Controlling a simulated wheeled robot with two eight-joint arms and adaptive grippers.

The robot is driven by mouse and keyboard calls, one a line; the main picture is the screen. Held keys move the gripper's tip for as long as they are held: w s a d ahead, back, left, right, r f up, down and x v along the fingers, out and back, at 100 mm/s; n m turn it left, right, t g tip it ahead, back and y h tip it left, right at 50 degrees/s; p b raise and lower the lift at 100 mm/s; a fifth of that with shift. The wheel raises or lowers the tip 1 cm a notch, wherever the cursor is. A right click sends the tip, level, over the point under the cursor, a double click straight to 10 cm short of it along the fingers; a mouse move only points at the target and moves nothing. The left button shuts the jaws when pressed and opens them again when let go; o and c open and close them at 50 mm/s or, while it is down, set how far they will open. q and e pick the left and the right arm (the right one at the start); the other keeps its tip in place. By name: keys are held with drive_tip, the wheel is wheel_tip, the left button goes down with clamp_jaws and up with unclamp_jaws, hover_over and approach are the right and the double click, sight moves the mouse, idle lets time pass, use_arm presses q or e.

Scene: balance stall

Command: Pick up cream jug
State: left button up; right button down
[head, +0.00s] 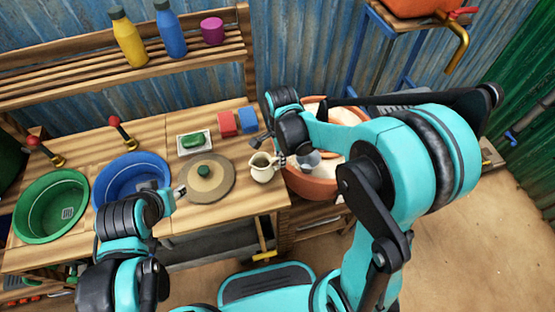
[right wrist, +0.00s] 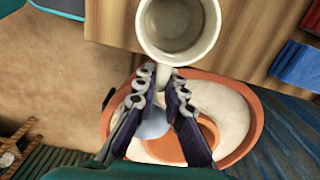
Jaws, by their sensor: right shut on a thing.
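The cream jug (head: 262,168) is a small pale pot with an open top, at the right end of the wooden counter in the head view. In the right wrist view the jug (right wrist: 180,30) shows its round mouth from above, and it looks empty. My right gripper (head: 281,161) is at its right side. In the right wrist view the gripper's fingertips (right wrist: 165,76) are closed on the jug's handle. Whether the jug's base touches the counter cannot be told. My left gripper (head: 179,192) is over the counter's front, left of the round board; its fingers are too small to read.
A round board with a knobbed centre (head: 209,182) lies left of the jug. A terracotta basin (head: 312,188) stands right of it. Red (head: 227,123) and blue (head: 247,121) blocks and a soap dish (head: 206,148) are behind. Blue (head: 104,200) and green (head: 22,230) basins are at left.

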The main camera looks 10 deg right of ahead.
drive_tip(key=shift+r, duration=0.55)
drive_tip(key=r, duration=0.1)
drive_tip(key=r+p, duration=0.2)
drive_tip(key=shift+s+d+r, duration=0.2)
drive_tip(key=shift+d, duration=0.1)
drive_tip(key=s+d+r+p, duration=0.4)
drive_tip(key=s+d+r, duration=0.2)
drive_tip(key=d, duration=0.2)
drive_tip(key=shift+s+d+r, duration=0.15)
drive_tip(key=shift+s+d, duration=0.1)
drive_tip(key=shift+s, duration=0.15)
drive_tip(key=shift+w, duration=0.1)
idle(1.3)
